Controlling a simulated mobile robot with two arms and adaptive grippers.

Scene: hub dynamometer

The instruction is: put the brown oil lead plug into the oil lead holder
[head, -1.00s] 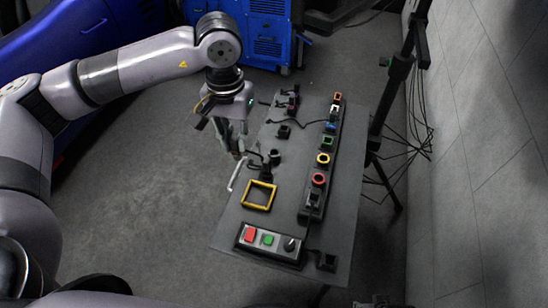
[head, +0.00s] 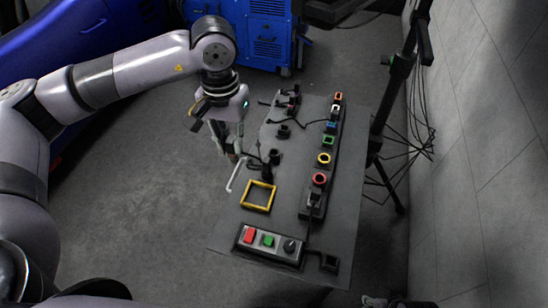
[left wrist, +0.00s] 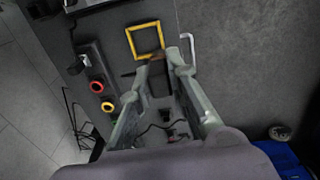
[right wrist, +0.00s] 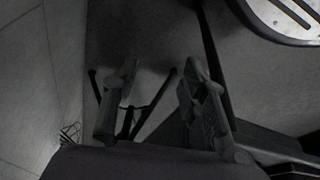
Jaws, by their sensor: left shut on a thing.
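My left gripper (head: 232,156) hangs low over the left edge of the grey table (head: 228,232). In the left wrist view, its fingers (left wrist: 160,68) are closed at the tips on a small brown thing, the brown oil lead plug (left wrist: 157,57); most of it is hidden by the fingers. I cannot tell which is the oil lead holder. My right gripper (right wrist: 159,72) is open and empty, away from the table.
A yellow square frame (head: 246,204), a white bent handle (head: 233,180) and black posts (head: 275,157) are near the left gripper. A button box (head: 268,243) stands at the table's near end. A black tripod stand (head: 384,120) is beyond the right edge. A blue cabinet (head: 268,45) is behind.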

